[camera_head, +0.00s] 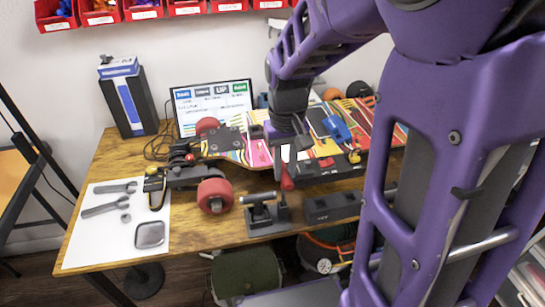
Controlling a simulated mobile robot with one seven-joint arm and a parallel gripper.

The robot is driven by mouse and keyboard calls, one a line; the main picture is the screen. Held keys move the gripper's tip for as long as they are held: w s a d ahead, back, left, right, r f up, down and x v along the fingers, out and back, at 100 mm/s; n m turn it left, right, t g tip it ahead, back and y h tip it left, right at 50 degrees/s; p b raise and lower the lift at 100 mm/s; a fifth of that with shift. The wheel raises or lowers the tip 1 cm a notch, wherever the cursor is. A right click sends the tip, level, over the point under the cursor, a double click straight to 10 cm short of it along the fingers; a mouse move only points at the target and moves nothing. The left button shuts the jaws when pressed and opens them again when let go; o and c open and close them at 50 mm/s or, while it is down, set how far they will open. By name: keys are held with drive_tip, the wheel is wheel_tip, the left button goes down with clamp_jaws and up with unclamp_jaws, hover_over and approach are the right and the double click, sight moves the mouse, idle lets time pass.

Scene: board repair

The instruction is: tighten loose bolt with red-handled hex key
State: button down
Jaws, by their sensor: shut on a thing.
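The red-handled hex key (287,178) hangs below my gripper (285,153), its red handle pointing down. My gripper appears shut on it, in front of the front edge of the skateboard (236,156). The board is upside down across the table, with red wheels (214,195) at its left end and a dark truck (190,173). I cannot pick out the loose bolt; it is too small or hidden. The hex key's shaft and tip cannot be made out clearly.
A white mat (105,238) with wrenches (108,204) and a small metal tray (150,235) lies at the left of the wooden table (232,235). A truck part on a dark block (266,213) stands in front of the board.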

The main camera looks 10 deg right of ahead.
drive_tip(key=shift+r, duration=0.1)
idle(0.3)
drive_tip(key=shift+r+p, duration=3)
drive_tip(key=shift+r, duration=0.4)
